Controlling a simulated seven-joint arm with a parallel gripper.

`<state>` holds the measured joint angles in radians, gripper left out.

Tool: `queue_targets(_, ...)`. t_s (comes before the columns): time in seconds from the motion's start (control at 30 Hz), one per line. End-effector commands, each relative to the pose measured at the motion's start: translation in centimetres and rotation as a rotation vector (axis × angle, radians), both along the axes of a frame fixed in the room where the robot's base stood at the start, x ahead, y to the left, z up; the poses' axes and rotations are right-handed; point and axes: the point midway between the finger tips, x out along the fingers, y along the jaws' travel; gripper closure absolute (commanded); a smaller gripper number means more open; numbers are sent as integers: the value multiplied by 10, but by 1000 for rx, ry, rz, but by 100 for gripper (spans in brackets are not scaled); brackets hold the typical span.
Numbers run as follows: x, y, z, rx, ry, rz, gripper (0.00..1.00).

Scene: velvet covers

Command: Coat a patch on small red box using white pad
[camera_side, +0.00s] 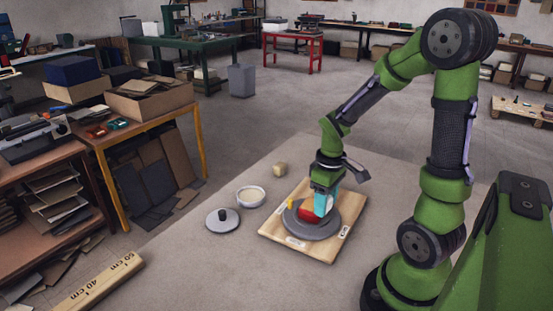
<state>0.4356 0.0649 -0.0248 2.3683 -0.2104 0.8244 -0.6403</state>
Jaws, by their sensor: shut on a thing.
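The small red box (306,214) lies on a grey round plate (318,233) on a wooden board (331,249). My gripper (323,202) points down right at the box, with cyan parts at its end, and covers part of it. It is shut on the white pad (330,204), of which only a small pale part shows beside the cyan fingers. The pad is at or just over the red box; I cannot tell whether they touch.
A white bowl (251,196) and a grey lid with a black knob (222,219) lie left of the board. A small yellow piece (291,203) is at the plate's left edge.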

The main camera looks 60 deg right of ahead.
Motion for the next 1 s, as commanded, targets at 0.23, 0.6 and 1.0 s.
queue_targets(0.23, 25, 1, 0, -1, 0, 3, 74)
queue_targets(0.6, 58, 3, 0, -1, 0, 3, 74)
queue_targets(1.0, 39, 1, 0, -1, 0, -2, 74)
